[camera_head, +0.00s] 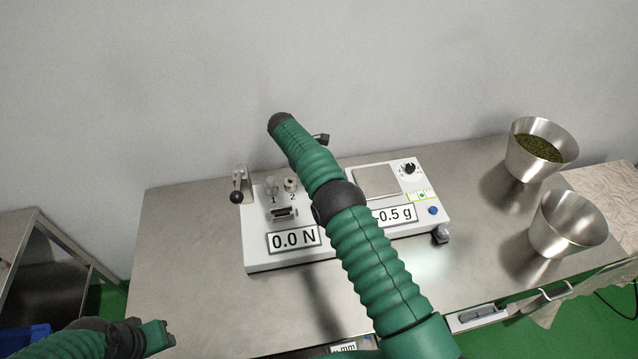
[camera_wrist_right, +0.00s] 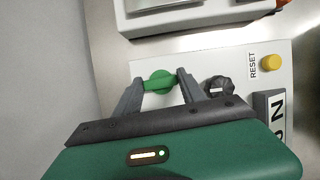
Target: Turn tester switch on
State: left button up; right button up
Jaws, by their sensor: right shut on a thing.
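The white tester (camera_head: 262,256) stands on the metal table in the head view, its display reading 0.0 N. In the right wrist view its panel shows a green switch (camera_wrist_right: 159,82), a black knob (camera_wrist_right: 219,88) and a yellow button (camera_wrist_right: 271,62) labelled RESET. My right gripper (camera_wrist_right: 161,77) is shut on the green switch, one finger on each side. In the head view my right arm crosses the tester and hides the switch and most of that gripper. My left gripper (camera_head: 168,337) is at the lower left, away from the tester; its jaw opening is unclear.
A scale plate (camera_head: 376,181) and a -0.5 g display (camera_head: 398,214) sit at the right of the arm. A lever (camera_head: 237,190) stands at the tester's left edge. A metal bowl of tea (camera_head: 520,168) and an empty one (camera_head: 558,240) stand at right. The table's left part is clear.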

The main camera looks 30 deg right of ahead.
jog(key=shift+w+a+m+b, duration=0.1)
jog(key=shift+w+m+b, duration=0.05)
jog(key=shift+m+b, duration=0.25)
jog(key=shift+r, duration=0.15)
jog(key=o, duration=1)
jog(key=shift+c, duration=0.2)
jog(key=o, duration=0.4)
jog(key=shift+a, duration=0.1)
